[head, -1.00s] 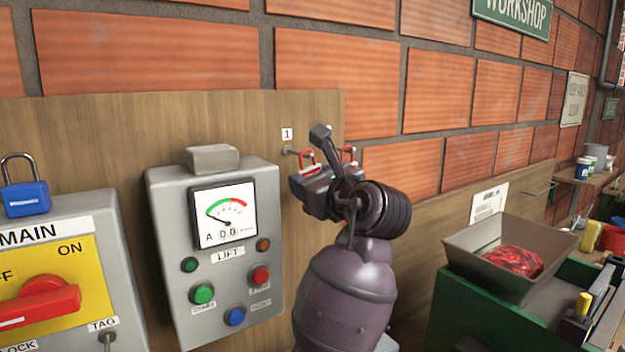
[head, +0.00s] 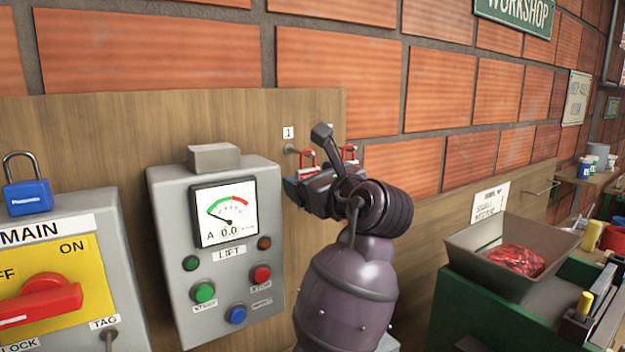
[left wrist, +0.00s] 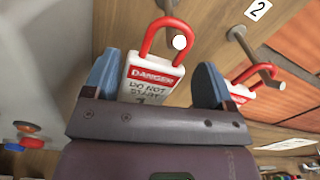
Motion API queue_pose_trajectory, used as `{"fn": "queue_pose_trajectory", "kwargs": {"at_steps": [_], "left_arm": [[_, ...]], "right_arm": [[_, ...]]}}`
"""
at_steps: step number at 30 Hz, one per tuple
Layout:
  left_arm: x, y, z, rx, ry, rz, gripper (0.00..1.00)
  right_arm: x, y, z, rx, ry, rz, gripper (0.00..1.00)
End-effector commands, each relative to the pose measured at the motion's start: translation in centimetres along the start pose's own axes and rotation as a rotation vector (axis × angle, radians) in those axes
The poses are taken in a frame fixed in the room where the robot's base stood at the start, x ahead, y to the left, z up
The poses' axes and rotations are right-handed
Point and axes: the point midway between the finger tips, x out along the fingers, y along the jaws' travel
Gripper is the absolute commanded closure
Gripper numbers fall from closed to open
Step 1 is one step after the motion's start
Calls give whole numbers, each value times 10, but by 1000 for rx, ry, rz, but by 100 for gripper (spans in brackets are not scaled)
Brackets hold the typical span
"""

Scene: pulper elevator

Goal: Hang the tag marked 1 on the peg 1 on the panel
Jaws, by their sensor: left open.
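The tag (left wrist: 152,80) is white with a red DANGER band and a red loop; its number is partly cut off at the bottom. It sits between the two blue fingers of my left gripper (left wrist: 157,84), which is open, with gaps beside the tag. The red loop goes around peg 1 (left wrist: 180,42), whose pale end shows inside it. In the head view the peg (head: 290,150) stands below the label 1 (head: 288,132), and the tag's red loop (head: 307,157) shows above my left gripper (head: 294,192). The lower tag is hidden there. My right gripper is out of view.
A second red-looped tag (left wrist: 240,92) hangs close on the right, near the label 2 (left wrist: 258,10). The grey LIFT box (head: 215,250) with its meter and buttons stands left of my gripper. A tray (head: 515,258) with red contents is at the right.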

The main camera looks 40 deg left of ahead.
Motion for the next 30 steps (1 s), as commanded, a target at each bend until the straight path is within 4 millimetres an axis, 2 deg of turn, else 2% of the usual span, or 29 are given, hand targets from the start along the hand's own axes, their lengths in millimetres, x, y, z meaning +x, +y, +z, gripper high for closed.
{"fn": "queue_pose_trajectory", "kwargs": {"at_steps": [5, 18, 24, 30], "left_arm": [[-15, 0, -1, -1, 1, -3, 22], [-90, 0, -1, -2, 2, -4, 22], [-105, 0, 0, -1, 1, -1, 22], [-108, 0, 0, 0, 0, 0, 22]], "right_arm": [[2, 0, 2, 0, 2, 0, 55], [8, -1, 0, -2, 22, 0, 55], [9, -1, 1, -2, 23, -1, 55], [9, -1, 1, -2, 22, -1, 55]]}}
